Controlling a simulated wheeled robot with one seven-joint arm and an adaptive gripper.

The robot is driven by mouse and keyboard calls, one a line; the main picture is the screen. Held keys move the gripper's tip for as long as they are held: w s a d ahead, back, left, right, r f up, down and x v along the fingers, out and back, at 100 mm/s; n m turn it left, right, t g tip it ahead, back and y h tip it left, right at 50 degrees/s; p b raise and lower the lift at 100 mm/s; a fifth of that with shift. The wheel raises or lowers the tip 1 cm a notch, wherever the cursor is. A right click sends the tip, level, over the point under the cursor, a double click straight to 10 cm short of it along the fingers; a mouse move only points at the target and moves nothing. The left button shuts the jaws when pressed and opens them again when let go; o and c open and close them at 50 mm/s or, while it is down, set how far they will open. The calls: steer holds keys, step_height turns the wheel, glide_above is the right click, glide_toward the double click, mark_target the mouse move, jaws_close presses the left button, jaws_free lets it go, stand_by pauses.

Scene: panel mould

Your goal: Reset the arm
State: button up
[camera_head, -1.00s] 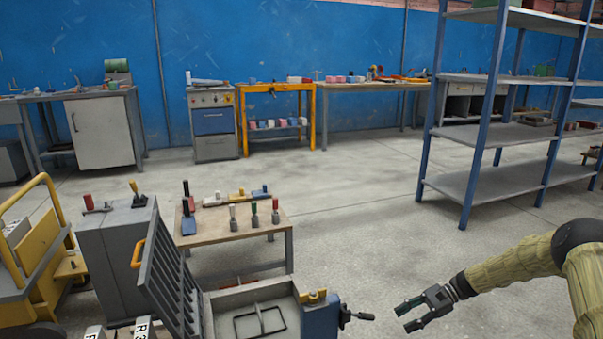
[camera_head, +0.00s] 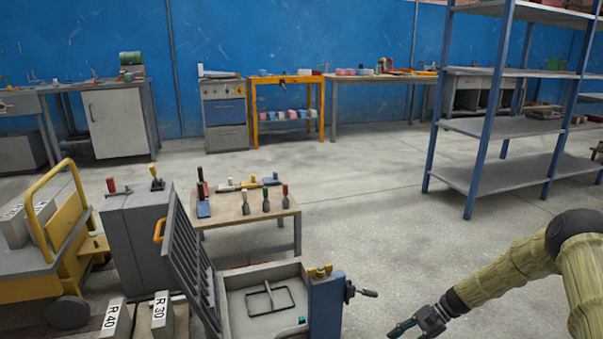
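My gripper (camera_head: 405,329) is at the bottom edge of the picture, right of the open grey mould box. It is dark with a greenish fingertip. One finger shows pointing left; the rest of the gripper is cut off by the frame edge, so its opening is unclear. I see nothing held in the visible part. My arm (camera_head: 510,275) comes in from the right, in a yellowish sleeve with a black joint, and is bent.
The mould box (camera_head: 235,306) stands open, its ribbed grey lid (camera_head: 190,255) raised at left. A low table (camera_head: 255,219) with hand tools is behind it. A yellow trolley (camera_head: 30,285) is at left, blue-post shelves (camera_head: 475,178) at right. The middle floor is clear.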

steer(key=s+a+f+n+h, duration=0.35)
steer(key=s+f, duration=0.35)
steer(key=s, duration=0.5)
steer(key=s+a+f+n+h, duration=0.2)
steer(key=s+a+f+h, duration=0.4)
steer(key=s, duration=0.6)
steer(key=s+d+r+n+t, duration=0.1)
steer(key=s+r+n, duration=0.15)
steer(key=s, duration=0.65)
steer(key=s+d+r+n+t, duration=0.15)
steer(key=s+n, duration=0.25)
steer(key=s, duration=0.6)
step_height(320, 180, up, 40)
steer(key=s+a+n+p, duration=0.1)
steer(key=p, duration=3.7)
steer(key=shift+s+f+h, duration=0.2)
steer(key=shift+f+h, duration=0.05)
steer(key=shift+h, duration=0.2)
steer(key=shift+w+f, duration=0.1)
